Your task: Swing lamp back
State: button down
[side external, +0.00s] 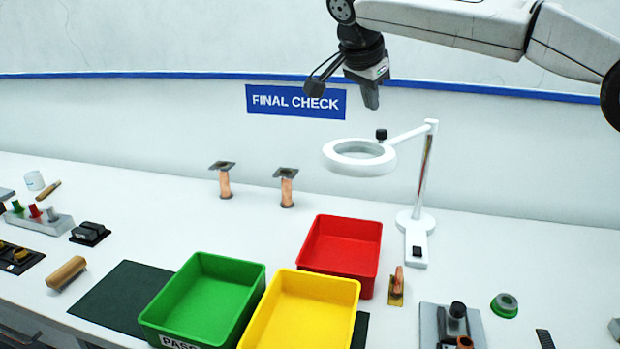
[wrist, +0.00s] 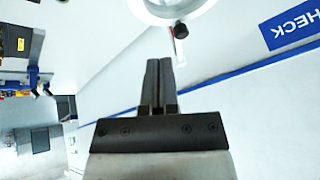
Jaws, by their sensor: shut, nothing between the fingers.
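A white ring-shaped magnifier lamp (side external: 359,157) hangs on a white arm from an upright post (side external: 426,175) with a flat base on the bench. A black knob (side external: 381,135) stands up from the ring's rim. My gripper (side external: 371,100) is shut and empty, in the air above the lamp ring and apart from it. In the wrist view, my gripper's fingers (wrist: 160,62) lie together. The lamp ring (wrist: 180,8) shows partly at the top edge there, with its black knob (wrist: 181,30) just beyond the fingertips.
Red (side external: 314,270), yellow (side external: 277,338) and green (side external: 258,279) bins stand in front of the lamp. Two copper posts (side external: 287,190) (side external: 225,187) stand behind them. A FINAL CHECK sign (side external: 296,101) is on the back wall. The bench between posts and lamp is clear.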

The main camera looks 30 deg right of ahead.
jog(key=s+a+f+t, duration=0.1)
jog(key=s+a+f, duration=0.1)
jog(key=s, duration=0.4)
jog(key=s+a+f+m+t, duration=0.1)
jog(key=s+a+f, duration=0.1)
jog(key=s, duration=0.4)
jog(key=shift+f+t, duration=0.15)
jog(key=shift+t, duration=0.15)
jog(key=w+d+f, duration=0.4)
jog(key=w+f, duration=0.4)
jog(key=shift+w+d, duration=0.2)
jog(key=shift+d, duration=0.1)
dwell(0.4)
